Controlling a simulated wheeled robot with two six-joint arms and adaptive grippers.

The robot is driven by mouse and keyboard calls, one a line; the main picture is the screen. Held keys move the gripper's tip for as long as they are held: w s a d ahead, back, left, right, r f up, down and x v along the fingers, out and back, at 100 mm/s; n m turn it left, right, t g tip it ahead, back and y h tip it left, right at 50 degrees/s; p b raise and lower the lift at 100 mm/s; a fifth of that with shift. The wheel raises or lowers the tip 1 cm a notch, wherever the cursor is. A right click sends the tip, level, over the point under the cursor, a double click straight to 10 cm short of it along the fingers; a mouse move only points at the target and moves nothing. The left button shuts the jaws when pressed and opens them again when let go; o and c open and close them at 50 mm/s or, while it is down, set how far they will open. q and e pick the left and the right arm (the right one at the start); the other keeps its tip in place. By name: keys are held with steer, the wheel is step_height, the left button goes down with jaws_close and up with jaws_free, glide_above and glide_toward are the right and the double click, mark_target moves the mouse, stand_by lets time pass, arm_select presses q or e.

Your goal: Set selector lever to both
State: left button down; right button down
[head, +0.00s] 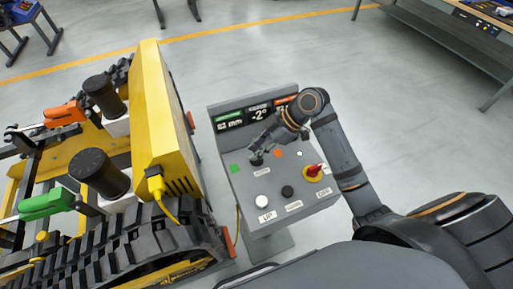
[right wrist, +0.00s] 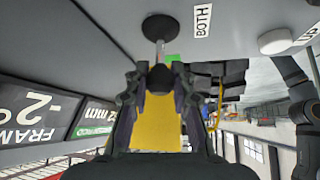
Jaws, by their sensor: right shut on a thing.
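The selector lever (right wrist: 159,48) is a dark stem on a round black base on the grey console panel (head: 240,190). My right gripper (right wrist: 160,78) is shut on the lever's dark knob, between its fingertips. In the head view the gripper (head: 258,156) covers most of the lever. The BOTH label (right wrist: 202,20) is beside the lever base in the right wrist view. The lever's exact angle is hard to tell. My left gripper is out of view.
A yellow tracked carrier (head: 150,100) is close on the left. Floor to the right is open.

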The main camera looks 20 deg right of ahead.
steer(key=c, duration=1.1)
jaws_free()
steer(key=v, duration=1.2)
